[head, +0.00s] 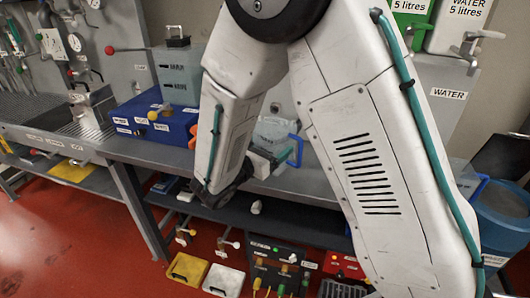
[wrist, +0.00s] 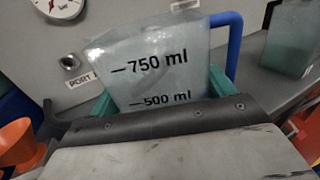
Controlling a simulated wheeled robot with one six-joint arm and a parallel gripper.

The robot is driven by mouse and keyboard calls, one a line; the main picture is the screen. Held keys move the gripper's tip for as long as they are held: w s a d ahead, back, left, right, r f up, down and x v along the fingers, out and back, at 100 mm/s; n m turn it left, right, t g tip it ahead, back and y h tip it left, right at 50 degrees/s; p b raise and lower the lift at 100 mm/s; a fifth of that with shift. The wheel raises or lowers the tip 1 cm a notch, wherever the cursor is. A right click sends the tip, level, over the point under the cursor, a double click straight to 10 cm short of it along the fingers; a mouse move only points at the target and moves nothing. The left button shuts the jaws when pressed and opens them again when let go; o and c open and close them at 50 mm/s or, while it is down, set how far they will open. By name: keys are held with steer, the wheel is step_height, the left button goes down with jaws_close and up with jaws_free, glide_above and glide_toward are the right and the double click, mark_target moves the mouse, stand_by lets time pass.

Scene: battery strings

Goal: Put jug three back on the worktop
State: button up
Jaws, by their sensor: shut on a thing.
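My gripper (wrist: 165,98) is shut on a clear jug (wrist: 150,62) with a blue handle and black 750 ml and 500 ml marks. Its teal fingers press on both sides of the jug, and its lower part is hidden behind the gripper. In the head view my gripper (head: 264,160) and the jug (head: 274,130) are partly hidden by my arm, near the back of the grey worktop (head: 335,182). No jug number is readable, and I cannot tell whether its base touches the worktop.
Another clear vessel (wrist: 292,38) stands to the right. An orange funnel (wrist: 16,142) is at the left. A blue box (head: 155,118) and a tank (head: 180,75) stand left of my arm. A WATER stand (head: 448,90) and a blue barrel (head: 502,215) are at the right.

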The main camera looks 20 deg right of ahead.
steer(key=shift+d+f, duration=0.1)
steer(key=shift+f, duration=1.65)
steer(key=shift+f, duration=0.15)
steer(key=o, duration=1.2)
steer(key=v, duration=1.2)
